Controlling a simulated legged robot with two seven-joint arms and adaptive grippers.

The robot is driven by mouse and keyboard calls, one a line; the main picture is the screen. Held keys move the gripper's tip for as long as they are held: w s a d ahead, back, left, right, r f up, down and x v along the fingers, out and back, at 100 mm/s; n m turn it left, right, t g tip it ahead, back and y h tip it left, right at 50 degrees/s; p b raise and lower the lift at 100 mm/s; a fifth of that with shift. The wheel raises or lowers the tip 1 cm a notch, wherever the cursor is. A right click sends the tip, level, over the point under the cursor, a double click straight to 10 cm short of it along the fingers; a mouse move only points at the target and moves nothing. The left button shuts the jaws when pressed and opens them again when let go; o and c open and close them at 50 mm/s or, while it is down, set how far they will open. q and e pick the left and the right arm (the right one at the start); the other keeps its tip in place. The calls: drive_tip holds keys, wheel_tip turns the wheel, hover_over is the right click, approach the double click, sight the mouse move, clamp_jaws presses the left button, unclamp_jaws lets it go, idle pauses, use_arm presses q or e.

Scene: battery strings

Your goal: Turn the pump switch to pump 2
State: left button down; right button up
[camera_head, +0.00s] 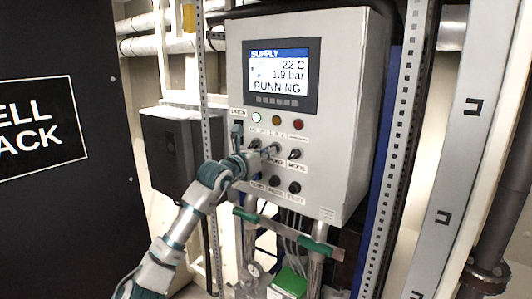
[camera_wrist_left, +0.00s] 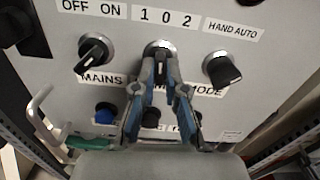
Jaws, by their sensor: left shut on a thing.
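The pump switch (camera_wrist_left: 158,47) is the middle knob in a row of three, under a label reading 1 0 2. My left gripper (camera_wrist_left: 161,72) is shut on this knob, with one finger on each side. In the head view my left gripper (camera_head: 260,157) reaches the front of the grey control box (camera_head: 335,130) from the lower left. The fingers cover much of the knob, so its exact setting is hard to tell; it looks close to upright, near 0. My right gripper is not in view.
The mains switch (camera_wrist_left: 95,51) is left of my fingers and the mode switch (camera_wrist_left: 222,70) is right. Push buttons, one blue (camera_wrist_left: 105,113), sit below. The screen (camera_head: 281,76) reads RUNNING, 22 C, 1.9 bar.

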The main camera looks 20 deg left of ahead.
use_arm(q)
drive_tip(key=shift+w+f+m+p, duration=0.15)
drive_tip(key=shift+m+p, duration=0.1)
drive_tip(key=shift+m, duration=1.4)
drive_tip(key=shift+s+f+m+p, duration=0.15)
drive_tip(key=shift+m+p, duration=0.15)
drive_tip(key=shift+m, duration=1.4)
drive_tip(key=shift+w+f+m+p, duration=0.15)
drive_tip(key=shift+m+p, duration=0.1)
drive_tip(key=shift+m, duration=1.4)
drive_tip(key=c, duration=1.2)
unclamp_jaws()
drive_tip(key=v, duration=1.1)
drive_tip(key=shift+a, duration=0.4)
drive_tip(key=shift+d, duration=0.2)
